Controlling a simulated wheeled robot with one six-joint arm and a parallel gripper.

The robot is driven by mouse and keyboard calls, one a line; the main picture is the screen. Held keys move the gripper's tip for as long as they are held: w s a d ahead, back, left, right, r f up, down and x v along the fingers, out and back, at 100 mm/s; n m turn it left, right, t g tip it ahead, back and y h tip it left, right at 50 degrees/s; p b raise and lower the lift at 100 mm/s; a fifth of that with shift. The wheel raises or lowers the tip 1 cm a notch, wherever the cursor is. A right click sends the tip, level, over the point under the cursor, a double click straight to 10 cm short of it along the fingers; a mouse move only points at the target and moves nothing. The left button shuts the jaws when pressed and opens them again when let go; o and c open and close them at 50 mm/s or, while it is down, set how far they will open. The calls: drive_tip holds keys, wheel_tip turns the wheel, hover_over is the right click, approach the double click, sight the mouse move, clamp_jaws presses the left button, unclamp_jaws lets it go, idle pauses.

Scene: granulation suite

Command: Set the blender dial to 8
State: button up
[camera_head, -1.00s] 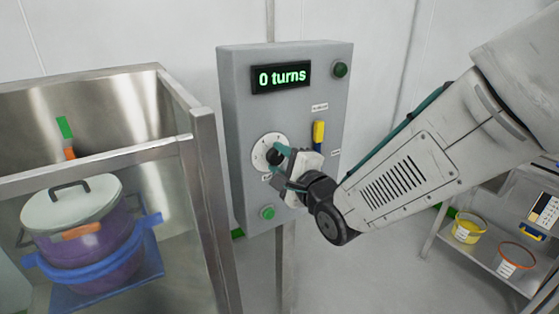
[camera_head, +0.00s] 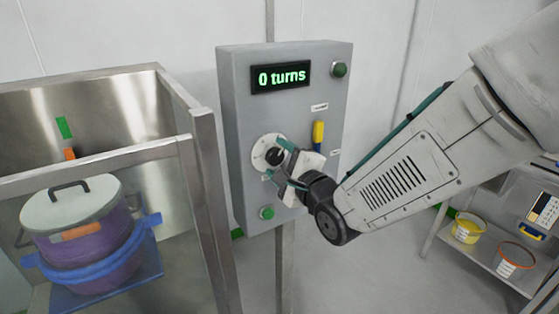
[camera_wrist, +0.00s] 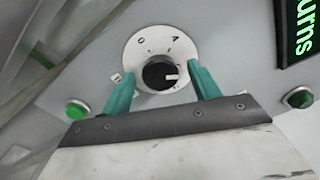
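The blender dial (camera_head: 274,153) is a black knob on a round white face on the grey control box (camera_head: 240,130). The wrist view shows its knob (camera_wrist: 160,73) with a white pointer mark facing right. The figures 0 and 4 show along the upper edge of the face; no 8 is readable. The display (camera_head: 281,77) reads "0 turns". My gripper (camera_head: 279,159) is open in front of the dial. In the wrist view, the teal fingers of my gripper (camera_wrist: 161,75) stand either side of the knob, with visible gaps.
The box also bears a yellow-and-blue switch (camera_head: 318,135), a green button (camera_head: 267,213) and a dark green lamp (camera_head: 339,69). A steel-framed enclosure (camera_head: 205,160) with a lidded purple pot (camera_head: 100,240) stands close on the left. A shelf with tubs (camera_head: 468,228) is at right.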

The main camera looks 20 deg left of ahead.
drive_tip(key=shift+d, duration=0.1)
drive_tip(key=v, duration=0.7)
drive_tip(key=shift+s+d, duration=0.2)
drive_tip(key=shift+d, duration=0.05)
